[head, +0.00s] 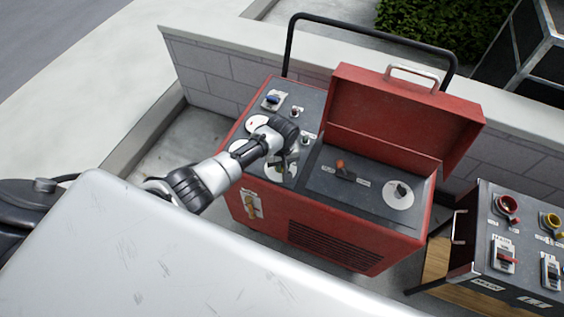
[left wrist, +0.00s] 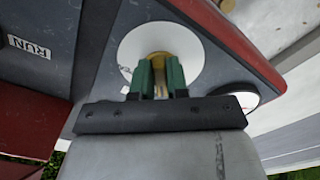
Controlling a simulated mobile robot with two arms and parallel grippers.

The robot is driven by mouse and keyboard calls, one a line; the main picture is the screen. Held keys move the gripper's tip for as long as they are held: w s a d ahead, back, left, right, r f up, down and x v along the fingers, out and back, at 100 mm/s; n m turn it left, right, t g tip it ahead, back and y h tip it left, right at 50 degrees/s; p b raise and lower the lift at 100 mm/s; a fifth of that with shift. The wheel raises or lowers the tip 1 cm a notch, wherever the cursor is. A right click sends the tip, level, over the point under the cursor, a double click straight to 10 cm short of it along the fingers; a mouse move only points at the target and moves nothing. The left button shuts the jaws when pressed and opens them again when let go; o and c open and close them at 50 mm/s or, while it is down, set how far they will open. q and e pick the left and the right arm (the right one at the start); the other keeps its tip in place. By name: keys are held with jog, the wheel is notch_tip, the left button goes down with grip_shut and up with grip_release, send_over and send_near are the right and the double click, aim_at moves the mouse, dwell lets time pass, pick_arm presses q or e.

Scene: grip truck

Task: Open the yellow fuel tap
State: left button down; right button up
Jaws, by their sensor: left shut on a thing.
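The red generator (head: 330,235) stands beyond the pale surface in front of me, its hinged lid (head: 385,115) raised. My left gripper (head: 283,165) reaches down to a round white plate (head: 276,175) on its grey top panel. In the left wrist view, my green fingers (left wrist: 161,80) are shut on a small yellow piece (left wrist: 157,56) at the middle of this white plate (left wrist: 190,50). The fingers hide most of it, so I cannot tell its angle. A yellow-tan lever (head: 250,205) on a white label is on the generator's front face, apart from the gripper.
An orange switch (head: 341,166) and a dark knob on a white disc (head: 399,194) are on the lower panel. Other dials and switches surround the gripper. A second control box (head: 520,245) stands at the right. A low wall (head: 215,75) runs behind.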

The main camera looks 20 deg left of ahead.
pick_arm(q)
jog(key=m, duration=0.1)
jog(key=m+p, duration=0.1)
jog(key=m, duration=0.1)
jog(key=shift+a+r+m, duration=0.15)
jog(key=shift+m, duration=0.15)
jog(key=m, duration=0.1)
jog(key=m+p, duration=0.1)
jog(key=m, duration=0.2)
jog(key=shift+a+m, duration=0.25)
jog(key=shift+m, duration=0.05)
jog(key=m, duration=0.4)
jog(key=shift+a+p, duration=0.2)
jog(key=shift+p, duration=0.15)
jog(key=shift+w+a+m, duration=0.15)
jog(key=shift+m, duration=1.95)
jog(key=c, duration=1.1)
grip_release()
notch_tip(320, 180, up, 11)
jog(key=shift+f+p, duration=0.2)
jog(key=shift+p, duration=0.25)
